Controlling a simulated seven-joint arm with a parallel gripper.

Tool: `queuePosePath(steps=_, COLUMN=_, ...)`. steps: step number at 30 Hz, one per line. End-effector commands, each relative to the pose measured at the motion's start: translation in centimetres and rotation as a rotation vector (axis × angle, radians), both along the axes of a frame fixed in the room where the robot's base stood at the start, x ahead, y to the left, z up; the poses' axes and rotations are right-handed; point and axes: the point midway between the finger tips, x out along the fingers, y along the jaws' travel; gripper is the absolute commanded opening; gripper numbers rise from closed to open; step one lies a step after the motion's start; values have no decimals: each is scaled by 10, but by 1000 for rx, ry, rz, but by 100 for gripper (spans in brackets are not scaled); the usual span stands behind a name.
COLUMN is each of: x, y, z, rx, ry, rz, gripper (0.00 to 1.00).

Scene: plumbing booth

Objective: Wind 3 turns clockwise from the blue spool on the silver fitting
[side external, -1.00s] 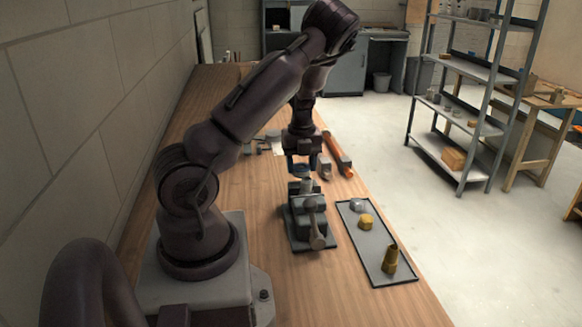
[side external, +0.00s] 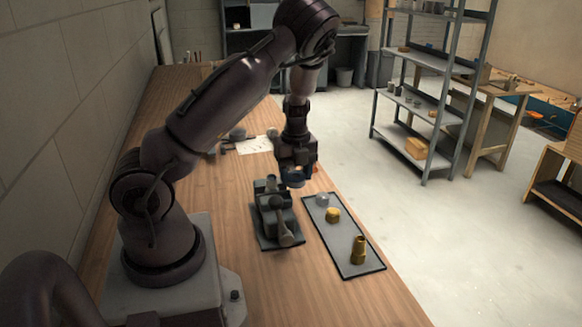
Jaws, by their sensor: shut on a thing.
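My gripper (side external: 297,177) points down and is shut on the blue spool (side external: 296,181), of which only a small blue and pale part shows below the fingers. It hangs above the gap between the grey vise (side external: 276,218) and the far end of the dark tray. A silver fitting (side external: 322,200) sits at the tray's far end, just right of and below the gripper in the picture. The vise stands to the left with its handle toward the camera. Whether any tape runs from the spool cannot be seen.
The dark tray (side external: 347,251) also holds a brass nut (side external: 333,215) and a taller brass fitting (side external: 358,250). A white sheet (side external: 254,145) lies farther back on the wooden bench (side external: 190,215). A metal shelf (side external: 420,130) stands beyond on the floor.

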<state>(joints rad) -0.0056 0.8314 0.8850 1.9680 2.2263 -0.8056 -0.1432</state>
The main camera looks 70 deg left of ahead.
Motion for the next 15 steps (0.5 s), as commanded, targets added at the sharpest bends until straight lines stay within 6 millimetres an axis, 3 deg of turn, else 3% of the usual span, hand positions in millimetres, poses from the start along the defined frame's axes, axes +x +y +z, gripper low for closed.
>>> queuePosePath(steps=15, x=-36, y=-43, z=0, rx=-2, ry=0, rz=0, gripper=28)
